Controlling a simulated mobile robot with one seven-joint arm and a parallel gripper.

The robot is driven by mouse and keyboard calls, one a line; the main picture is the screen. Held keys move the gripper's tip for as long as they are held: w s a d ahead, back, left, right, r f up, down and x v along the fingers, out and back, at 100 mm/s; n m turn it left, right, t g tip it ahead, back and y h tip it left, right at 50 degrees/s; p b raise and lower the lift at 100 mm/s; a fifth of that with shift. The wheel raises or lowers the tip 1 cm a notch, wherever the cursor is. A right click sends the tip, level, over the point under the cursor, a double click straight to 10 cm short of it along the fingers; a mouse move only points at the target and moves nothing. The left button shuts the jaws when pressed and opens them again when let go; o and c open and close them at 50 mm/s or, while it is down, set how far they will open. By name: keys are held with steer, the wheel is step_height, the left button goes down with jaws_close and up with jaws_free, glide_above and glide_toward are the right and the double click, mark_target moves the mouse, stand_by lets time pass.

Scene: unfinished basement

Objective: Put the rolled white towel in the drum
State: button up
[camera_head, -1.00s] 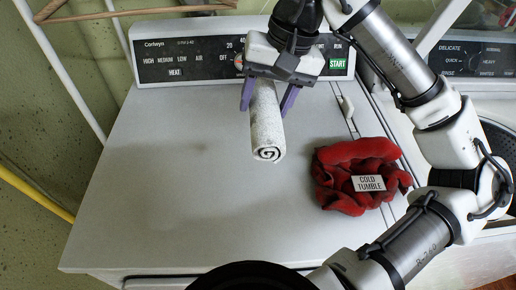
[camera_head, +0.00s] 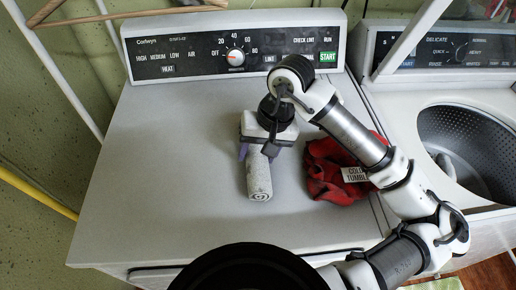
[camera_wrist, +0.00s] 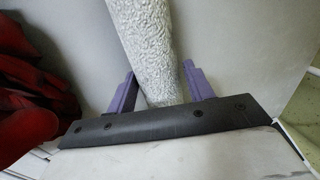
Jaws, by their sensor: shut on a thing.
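The rolled white towel (camera_head: 259,182) is held in my gripper (camera_head: 256,157) over the front middle of the dryer's white top. Its spiral end faces the front edge. In the wrist view the towel (camera_wrist: 146,40) runs between the two purple fingers of my gripper (camera_wrist: 160,78). How far it hangs above the top is hard to tell. The perforated metal drum (camera_head: 472,143) shows inside the open round mouth of the machine on the right. My gripper is well to the left of it.
A crumpled red cloth (camera_head: 325,172) with a "COLD TUMBLE" label (camera_head: 356,174) lies right of the towel, partly behind my arm. It shows in the wrist view too (camera_wrist: 30,75). The control panel (camera_head: 235,50) stands at the back. The dryer top's left side is clear.

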steer(key=shift+f+b, duration=0.2)
steer(key=shift+b, duration=0.15)
steer(key=o, duration=1.1)
steer(key=shift+r, duration=0.1)
steer(key=shift+r, duration=0.1)
